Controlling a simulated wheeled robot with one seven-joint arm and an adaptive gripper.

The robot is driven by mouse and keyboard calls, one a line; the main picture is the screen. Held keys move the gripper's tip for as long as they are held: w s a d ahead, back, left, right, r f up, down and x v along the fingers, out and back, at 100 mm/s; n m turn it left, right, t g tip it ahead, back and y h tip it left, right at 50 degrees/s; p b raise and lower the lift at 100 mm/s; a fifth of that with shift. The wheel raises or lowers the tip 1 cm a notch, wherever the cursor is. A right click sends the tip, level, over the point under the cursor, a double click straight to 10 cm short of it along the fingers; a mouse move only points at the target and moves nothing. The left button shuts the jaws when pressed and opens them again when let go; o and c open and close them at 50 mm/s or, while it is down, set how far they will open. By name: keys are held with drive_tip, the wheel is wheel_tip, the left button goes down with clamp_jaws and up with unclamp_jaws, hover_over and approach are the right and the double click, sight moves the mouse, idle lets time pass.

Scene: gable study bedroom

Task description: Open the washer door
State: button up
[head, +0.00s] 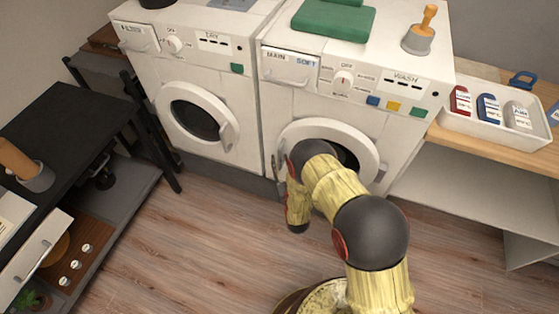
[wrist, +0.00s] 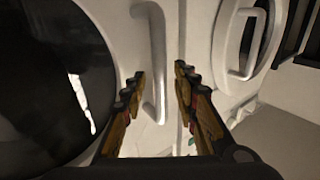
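The washer (head: 346,82), labelled WASH, is the right-hand machine in the head view. Its round white door (head: 309,126) looks closed, partly hidden by my arm. In the wrist view, the door's dark glass (wrist: 45,85) fills the left side. The door's pale bar handle (wrist: 157,45) runs upright near the middle. My gripper (wrist: 160,77) is open, with one fingertip on each side of the handle in the picture. I cannot tell whether the fingers reach past the bar or touch it. In the head view, my arm hides the gripper's fingers.
A dryer (head: 200,80) stands left of the washer; its closed door handle shows at right in the wrist view (wrist: 247,45). A black desk (head: 75,125) is at left. A wooden counter with a white tray (head: 470,125) of bottles is at right. The wooden floor in front is clear.

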drive_tip(key=shift+x, duration=0.8)
drive_tip(key=c, duration=0.3)
drive_tip(key=c, duration=0.4)
clamp_jaws()
